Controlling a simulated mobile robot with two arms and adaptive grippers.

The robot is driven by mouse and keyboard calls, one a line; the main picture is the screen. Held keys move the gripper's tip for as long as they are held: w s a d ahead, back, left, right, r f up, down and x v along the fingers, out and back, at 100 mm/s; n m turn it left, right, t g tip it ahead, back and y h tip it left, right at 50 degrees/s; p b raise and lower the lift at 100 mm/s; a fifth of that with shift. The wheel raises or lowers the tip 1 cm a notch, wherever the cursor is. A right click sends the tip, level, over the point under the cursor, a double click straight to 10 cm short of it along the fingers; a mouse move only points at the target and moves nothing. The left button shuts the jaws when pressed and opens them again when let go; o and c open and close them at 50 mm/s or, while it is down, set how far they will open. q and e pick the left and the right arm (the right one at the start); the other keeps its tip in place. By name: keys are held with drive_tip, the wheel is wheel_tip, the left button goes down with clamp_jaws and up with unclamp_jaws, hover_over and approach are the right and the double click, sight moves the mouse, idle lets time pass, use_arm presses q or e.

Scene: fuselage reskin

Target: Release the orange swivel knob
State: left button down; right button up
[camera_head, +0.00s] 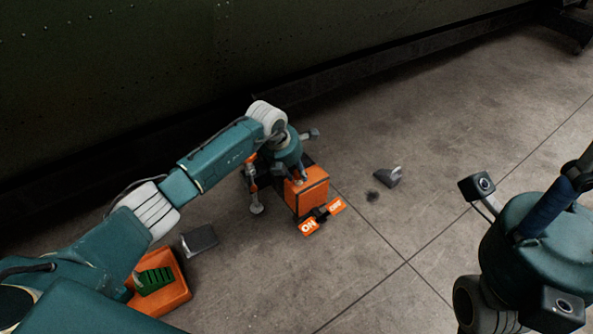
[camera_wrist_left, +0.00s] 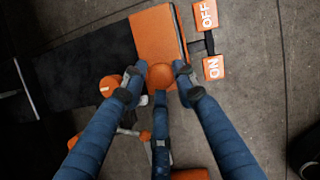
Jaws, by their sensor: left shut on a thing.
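The orange swivel knob (camera_wrist_left: 160,76) is a small round knob at the near edge of an orange box (camera_wrist_left: 155,38) in the left wrist view. My left gripper (camera_wrist_left: 160,85) has its blue fingers with dark tips closed around the knob from the left, right and below. In the head view my left gripper (camera_head: 294,172) is over the orange box (camera_head: 313,192), and it hides the knob there. Part of my right arm's end (camera_head: 535,235) shows at the right edge, away from the box; its fingers are not clearly visible.
An ON plate (camera_head: 309,227) and an OFF plate (camera_head: 336,206) stick out beside the box. A grey metal piece (camera_head: 388,177) lies on the floor to the right. An orange bin (camera_head: 172,296) with a green item is at lower left. The dark fuselage wall (camera_head: 130,80) stands behind.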

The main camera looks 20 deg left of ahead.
use_arm(q)
drive_tip(key=shift+w+d+r+p, duration=0.15)
drive_tip(key=shift+r+p, duration=0.1)
drive_tip(key=shift+r, duration=0.35)
drive_tip(key=shift+s+d+r+p, duration=0.15)
drive_tip(key=shift+r+p, duration=0.1)
drive_tip(key=shift+r, duration=0.35)
drive_tip(key=shift+w, duration=0.15)
drive_tip(key=c, duration=1.4)
unclamp_jaws()
drive_tip(key=shift+d+r, duration=0.1)
drive_tip(key=shift+c, duration=0.2)
drive_tip(key=shift+a, duration=0.2)
drive_tip(key=v, duration=1.1)
drive_tip(key=shift+s+r, duration=0.3)
drive_tip(key=shift+s, duration=0.05)
drive_tip(key=shift+d, duration=0.1)
